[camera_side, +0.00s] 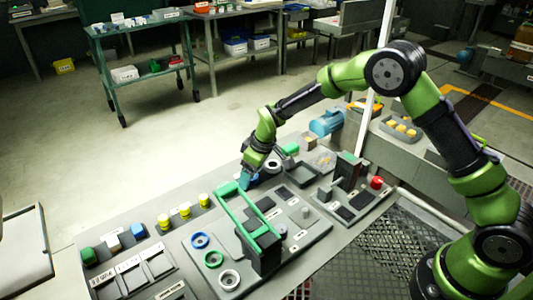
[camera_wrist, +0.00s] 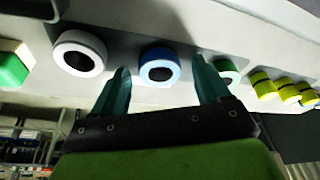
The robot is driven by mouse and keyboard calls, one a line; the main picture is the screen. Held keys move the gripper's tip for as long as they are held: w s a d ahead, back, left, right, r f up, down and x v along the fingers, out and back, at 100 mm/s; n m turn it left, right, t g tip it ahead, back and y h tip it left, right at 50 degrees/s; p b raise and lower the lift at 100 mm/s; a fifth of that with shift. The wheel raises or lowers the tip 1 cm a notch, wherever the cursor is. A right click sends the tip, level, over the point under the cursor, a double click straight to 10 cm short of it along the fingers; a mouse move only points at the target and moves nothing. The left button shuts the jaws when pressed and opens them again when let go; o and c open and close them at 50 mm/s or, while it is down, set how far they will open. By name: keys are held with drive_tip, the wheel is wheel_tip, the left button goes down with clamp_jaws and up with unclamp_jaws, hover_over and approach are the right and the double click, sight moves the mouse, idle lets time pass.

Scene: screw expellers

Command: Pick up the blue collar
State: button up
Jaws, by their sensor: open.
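The blue collar (camera_side: 200,240) is a ring with a dark centre. Nothing is held.
A raised green frame (camera_side: 241,206) stands on the board right of the collars. A dark block with a red knob (camera_side: 376,183) stands right. Free bench surface shows at the far left edge.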

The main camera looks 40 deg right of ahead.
drive_tip(key=c, duration=1.2)
drive_tip(key=shift+r, duration=0.1)
